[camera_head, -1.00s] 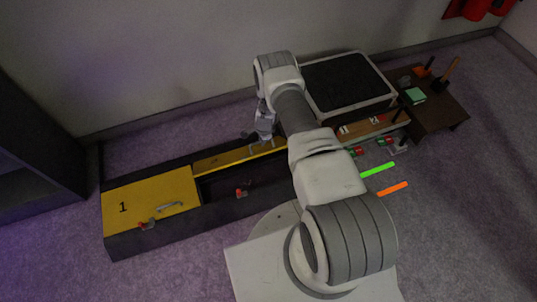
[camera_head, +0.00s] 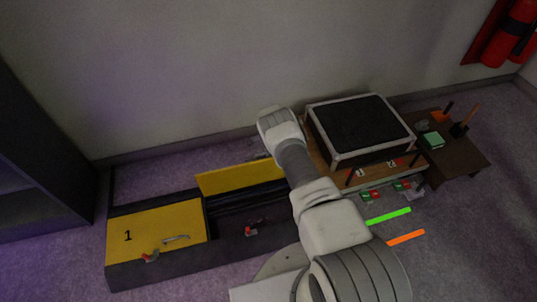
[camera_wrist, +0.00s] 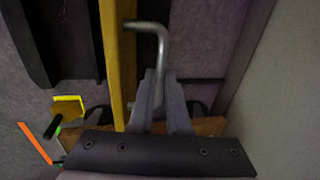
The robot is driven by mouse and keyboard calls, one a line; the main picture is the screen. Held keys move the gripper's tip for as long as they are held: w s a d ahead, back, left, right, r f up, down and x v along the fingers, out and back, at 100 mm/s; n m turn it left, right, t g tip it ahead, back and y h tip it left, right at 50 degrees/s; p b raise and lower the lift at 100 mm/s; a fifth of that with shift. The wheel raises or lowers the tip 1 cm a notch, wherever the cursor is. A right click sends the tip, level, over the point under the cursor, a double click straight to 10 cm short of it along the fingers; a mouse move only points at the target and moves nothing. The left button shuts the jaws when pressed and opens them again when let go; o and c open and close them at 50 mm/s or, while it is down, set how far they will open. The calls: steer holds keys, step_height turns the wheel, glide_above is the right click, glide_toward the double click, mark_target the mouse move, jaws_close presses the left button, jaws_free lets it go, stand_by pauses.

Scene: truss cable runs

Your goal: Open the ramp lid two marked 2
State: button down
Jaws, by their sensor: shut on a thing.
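The yellow lid of the second bay (camera_head: 238,179) stands raised steeply at the back of its open dark compartment (camera_head: 235,220). Its plain face shows in the head view, and no number is visible on it. In the wrist view the lid (camera_wrist: 118,60) shows nearly edge-on as a yellow strip, with a bent metal handle (camera_wrist: 157,38) on its right side. My gripper (camera_wrist: 160,78) is shut on the handle. In the head view my arm and the lid hide most of the gripper and the handle.
The yellow lid marked 1 (camera_head: 155,232) lies closed at left, with a handle and a red latch (camera_head: 150,255). Another red latch (camera_head: 252,230) sits on the front of the open bay. A black-topped box (camera_head: 360,125) and a small dark table (camera_head: 455,150) stand right. The wall is close behind.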

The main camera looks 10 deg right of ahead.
steer(key=shift+w+d, duration=0.2)
steer(key=shift+d, duration=0.05)
steer(key=c, duration=0.9)
jaws_free()
steer(key=shift+a, duration=0.1)
steer(key=shift+r, duration=0.3)
steer(key=s+r+p, duration=0.1)
steer(key=r+p, duration=0.1)
steer(key=r, duration=0.3)
steer(key=s+r+p, duration=0.1)
steer(key=r+p, duration=0.2)
steer(key=r, duration=0.3)
steer(key=s+r+p, duration=0.1)
steer(key=r+p, duration=0.2)
steer(key=r, duration=0.2)
steer(key=shift+s+r, duration=0.2)
steer(key=shift+r, duration=0.05)
